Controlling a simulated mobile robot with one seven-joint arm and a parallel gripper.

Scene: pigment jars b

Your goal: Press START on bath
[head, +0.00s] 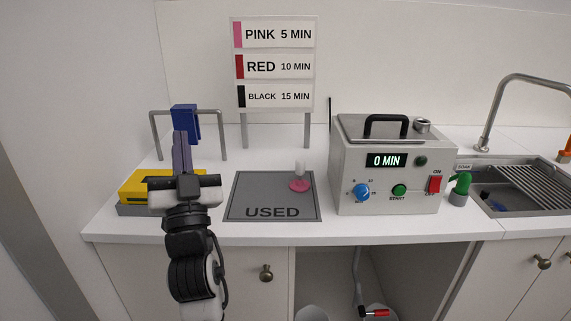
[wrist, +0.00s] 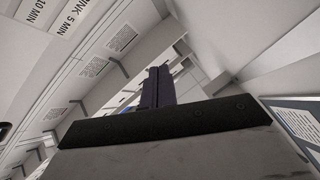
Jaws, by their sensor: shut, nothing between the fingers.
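The bath (head: 385,145) is a pale grey box with a black-handled lid, right of centre on the counter. Its display (head: 386,160) reads 0 MIN. The green START button (head: 399,190) is low on its front, between a blue knob (head: 362,192) and a red ON/OFF switch (head: 434,184). The round lamp (head: 421,160) beside the display looks dark green. My gripper (head: 181,135) is at the left, well away from the bath, its fingers shut and empty. In the wrist view the gripper's closed fingers (wrist: 158,87) show; the bath does not.
A grey USED mat (head: 245,195) bears a white-and-pink tool (head: 299,182). Behind my gripper stand a metal rack (head: 222,125) with a blue piece (head: 185,109) and a yellow block (head: 140,187). A green-topped holder (head: 460,187) stands right of the bath, near the sink (head: 515,205).

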